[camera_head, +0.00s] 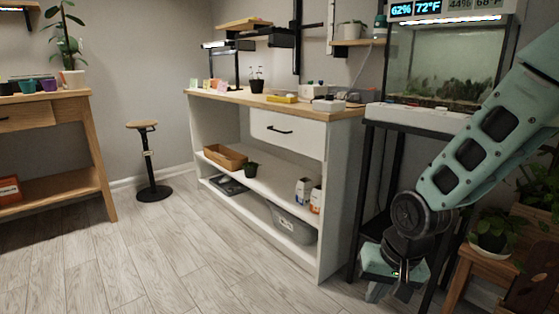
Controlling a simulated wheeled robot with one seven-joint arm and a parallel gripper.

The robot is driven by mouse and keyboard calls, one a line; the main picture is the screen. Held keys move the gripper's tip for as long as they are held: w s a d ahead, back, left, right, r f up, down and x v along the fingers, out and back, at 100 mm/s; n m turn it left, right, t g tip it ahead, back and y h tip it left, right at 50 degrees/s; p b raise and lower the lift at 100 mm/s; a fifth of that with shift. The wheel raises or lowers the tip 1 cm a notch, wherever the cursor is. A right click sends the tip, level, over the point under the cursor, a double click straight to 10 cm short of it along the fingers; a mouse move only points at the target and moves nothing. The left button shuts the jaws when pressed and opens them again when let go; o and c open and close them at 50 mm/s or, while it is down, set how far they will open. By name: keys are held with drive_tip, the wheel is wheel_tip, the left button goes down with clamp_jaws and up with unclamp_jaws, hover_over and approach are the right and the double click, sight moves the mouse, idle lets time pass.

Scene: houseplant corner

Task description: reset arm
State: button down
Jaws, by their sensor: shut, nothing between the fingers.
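My gripper (391,290) hangs at the lower right of the view at the end of my teal arm. It points down in front of the black tank stand and holds nothing. Its fingertips are small and partly dark here, and they look shut. The arm comes in from the right edge and covers part of the tank stand and the plants behind it.
A white workbench (331,188) with a wooden top stands left of my gripper. A glass terrarium (430,75) sits on the black stand behind my arm. A potted plant (491,232) stands on a wooden stool at right. The floor (150,265) is clear.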

drive_tip(key=s+a+r+n+g, duration=0.1)
drive_tip(key=s+a+r+n, duration=0.15)
drive_tip(key=s, duration=0.45)
drive_tip(key=s+a+r+n+h+p, duration=0.1)
drive_tip(key=s+r+n, duration=0.3)
drive_tip(key=s, duration=0.3)
drive_tip(key=s+a+r+n+g, duration=0.1)
drive_tip(key=s+r+n, duration=0.25)
drive_tip(key=s, duration=0.25)
wheel_tip(320, 180, up, 37)
drive_tip(key=p, duration=3.7)
drive_tip(key=shift+m, duration=0.4)
